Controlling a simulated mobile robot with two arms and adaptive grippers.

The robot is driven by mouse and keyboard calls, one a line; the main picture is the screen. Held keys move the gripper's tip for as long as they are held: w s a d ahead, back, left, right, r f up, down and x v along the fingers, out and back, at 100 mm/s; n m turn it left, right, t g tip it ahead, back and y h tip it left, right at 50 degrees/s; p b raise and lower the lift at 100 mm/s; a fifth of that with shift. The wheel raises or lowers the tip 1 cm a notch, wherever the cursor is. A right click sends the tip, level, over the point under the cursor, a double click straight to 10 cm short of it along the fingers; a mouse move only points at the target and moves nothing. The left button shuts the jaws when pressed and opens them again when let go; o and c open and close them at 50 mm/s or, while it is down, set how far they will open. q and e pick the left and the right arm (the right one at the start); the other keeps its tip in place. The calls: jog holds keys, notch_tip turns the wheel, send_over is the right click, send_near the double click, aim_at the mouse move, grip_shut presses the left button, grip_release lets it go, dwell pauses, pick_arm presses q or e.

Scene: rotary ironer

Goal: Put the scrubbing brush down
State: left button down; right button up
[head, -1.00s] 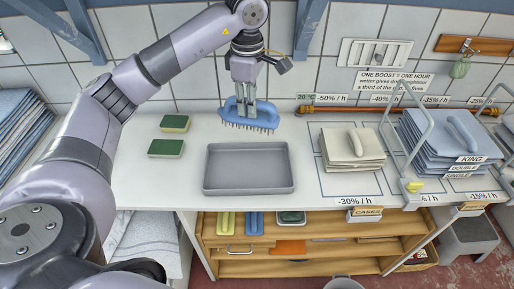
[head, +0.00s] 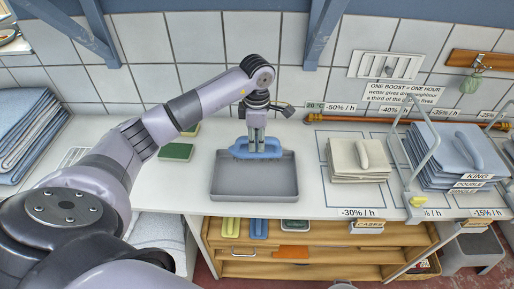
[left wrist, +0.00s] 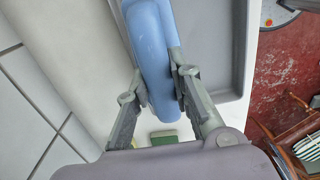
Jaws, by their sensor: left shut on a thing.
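The scrubbing brush (head: 270,154), blue with bristles beneath, is held in my left gripper (head: 257,149). In the left wrist view the fingers stand on either side of the brush's blue handle (left wrist: 153,55). The brush is at the back edge of the grey tray (head: 254,197), overlapping its far rim in the head view. I cannot tell whether the bristles touch the tray. The tray is otherwise empty and also shows in the left wrist view (left wrist: 225,50). My right gripper is not in view.
A green sponge (head: 176,151) lies left of the tray, with another partly hidden behind my arm. Folded cream cloths (head: 357,162) lie right of the tray, and blue folded cloths (head: 445,160) with a wire frame stand farther right. Open shelves are below the counter.

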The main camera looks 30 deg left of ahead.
pick_arm(q)
notch_tip(320, 180, down, 4)
jog(key=shift+p, duration=0.55)
jog(key=shift+f, duration=0.5)
jog(key=shift+f, duration=0.1)
jog(key=c, duration=1.4)
grip_release()
jog(key=shift+c, duration=0.2)
